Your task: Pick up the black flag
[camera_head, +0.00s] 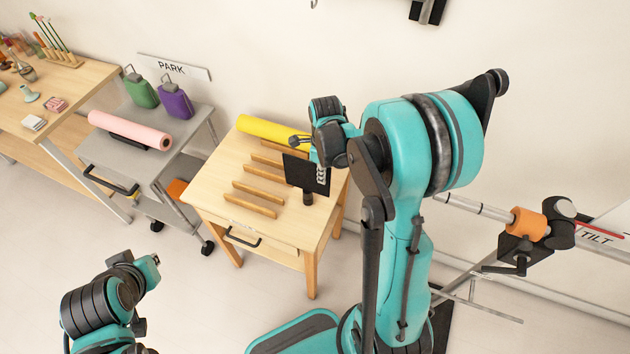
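The black flag (296,168) shows as a dark square panel at the right side of the small wooden table (215,200). A short dark cylinder (308,198) is just below it. My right gripper (306,141) is right above and beside the flag, partly overlapping it in the picture. Its fingertips are small and partly hidden, so I cannot tell whether they touch the flag or how far they are open. My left gripper (148,262) is low at the left, over the floor and away from the table; its fingers are not clear.
The table also bears a yellow roll (268,129) and several wooden slats (257,190). A grey cart (97,150) to its left holds a pink roll (130,130) and green and purple containers. A tripod-like stand with an orange collar (528,224) is at the right.

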